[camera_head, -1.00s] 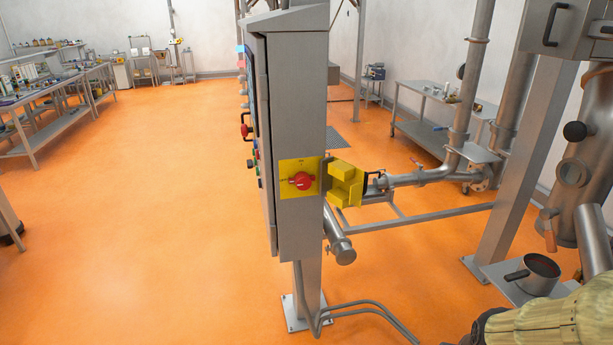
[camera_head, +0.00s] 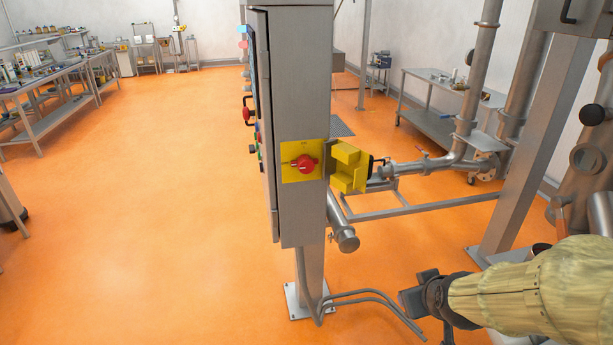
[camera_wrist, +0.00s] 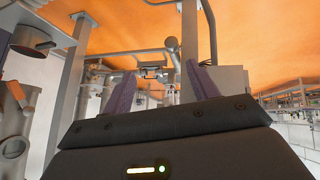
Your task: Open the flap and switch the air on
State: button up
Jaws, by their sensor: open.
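The yellow flap (camera_head: 350,168) stands swung open on the right side of the grey control cabinet (camera_head: 291,80). The red rotary switch (camera_head: 305,164) is uncovered on its yellow plate, with its handle lying roughly sideways. My gripper (camera_head: 415,298) is at the lower right, below and to the right of the flap, apart from it and touching nothing that I can see. In the wrist view my gripper (camera_wrist: 160,82) shows two purple fingers spread wide with nothing between them. I cannot pick out the flap or switch in that view.
A steel pipe end (camera_head: 346,240) juts out below the flap. Grey cables (camera_head: 350,295) run along the floor from the cabinet's post. A steel column (camera_head: 525,150) stands to the right. The orange floor (camera_head: 150,220) on the left is clear.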

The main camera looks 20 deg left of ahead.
aim_at(307, 168)
jog(key=w+a+r+n+t+y+b, duration=0.2)
jog(key=a+r+n, duration=0.3)
jog(key=a, duration=0.5)
jog(key=w+a+r+n+t+y+b, duration=0.2)
jog(key=a+r+n+t+y, duration=0.3)
jog(key=a, duration=0.6)
notch_tip(307, 168, up, 2)
jog(key=shift+w+r+n+t+y, duration=0.25)
jog(key=shift+w+n+t+y, duration=0.05)
jog(key=shift+n, duration=0.4)
jog(key=shift+w+a, duration=0.1)
jog(key=shift+a, duration=0.05)
jog(key=p+x, duration=0.7)
jog(key=x, duration=0.9)
jog(key=shift+a+r, duration=0.1)
jog(key=shift+w+a, duration=0.35)
jog(key=shift+w, duration=0.15)
jog(key=c, duration=1)
